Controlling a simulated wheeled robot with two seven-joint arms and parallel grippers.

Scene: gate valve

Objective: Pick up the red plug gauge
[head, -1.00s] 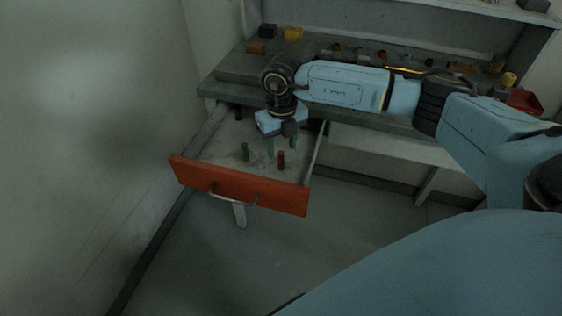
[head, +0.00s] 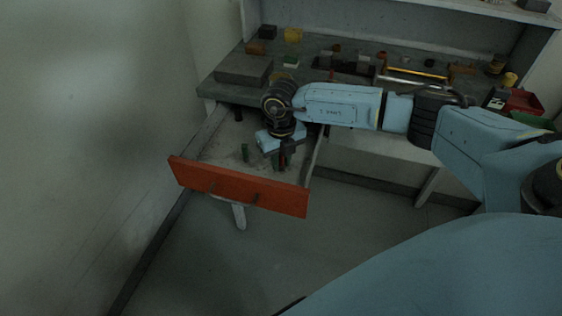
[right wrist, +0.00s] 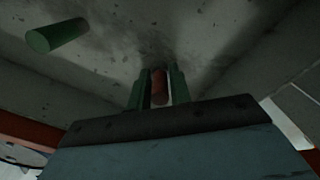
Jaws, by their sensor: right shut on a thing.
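The red plug gauge (head: 282,160) is in the open drawer (head: 215,182), near its right front. My right gripper (head: 284,150) points down over it. In the right wrist view the red gauge (right wrist: 159,86) sits between the two fingers, and the gripper (right wrist: 159,74) is shut on it. I cannot tell whether its lower end still touches the drawer floor. My left gripper is not in view.
The workbench (head: 225,93) above the drawer holds a grey block (head: 243,70), a yellow piece (head: 293,35) and a red bin (head: 522,102). Floor in front of the drawer is clear.

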